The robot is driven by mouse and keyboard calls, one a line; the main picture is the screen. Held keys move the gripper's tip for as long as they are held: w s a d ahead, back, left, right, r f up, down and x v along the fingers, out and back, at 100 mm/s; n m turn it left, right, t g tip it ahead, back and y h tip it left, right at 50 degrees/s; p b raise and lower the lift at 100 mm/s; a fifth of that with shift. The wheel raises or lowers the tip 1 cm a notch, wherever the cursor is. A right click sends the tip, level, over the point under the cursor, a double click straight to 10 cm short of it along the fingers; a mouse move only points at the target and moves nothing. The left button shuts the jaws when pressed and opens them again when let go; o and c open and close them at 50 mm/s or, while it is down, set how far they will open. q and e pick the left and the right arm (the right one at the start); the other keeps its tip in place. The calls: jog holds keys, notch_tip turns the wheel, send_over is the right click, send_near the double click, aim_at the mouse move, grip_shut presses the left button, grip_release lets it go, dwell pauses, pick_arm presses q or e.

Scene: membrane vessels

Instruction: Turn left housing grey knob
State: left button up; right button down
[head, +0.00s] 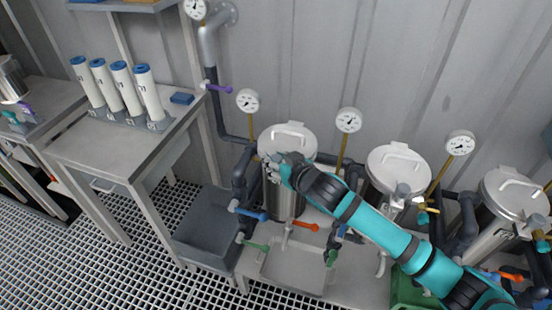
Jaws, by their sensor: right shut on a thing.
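The left housing (287,138) is a steel vessel with a pale round lid and a bar handle, standing upright on a grey bench. My right gripper (274,163), on a teal and black arm from the lower right, is at the front of its lid. It is shut on the grey knob there; my gripper mostly hides the knob, and its angle cannot be told. Similar grey knobs show on the middle housing (398,161) and the right housing (514,195). My left gripper is not in view.
Pressure gauges (348,120) on yellow stems stand behind the housings. Blue (249,214), orange (305,226) and green (254,245) valve handles sit around the left housing's base. A side table (120,150) carries several white cartridges. A grey bin (208,232) stands on the grating floor.

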jog(key=shift+f, duration=0.1)
dwell(0.3)
jog(key=c, duration=0.9)
grip_release()
jog(key=shift+c, duration=0.2)
jog(key=shift+s+d, duration=0.1)
jog(key=v, duration=1.2)
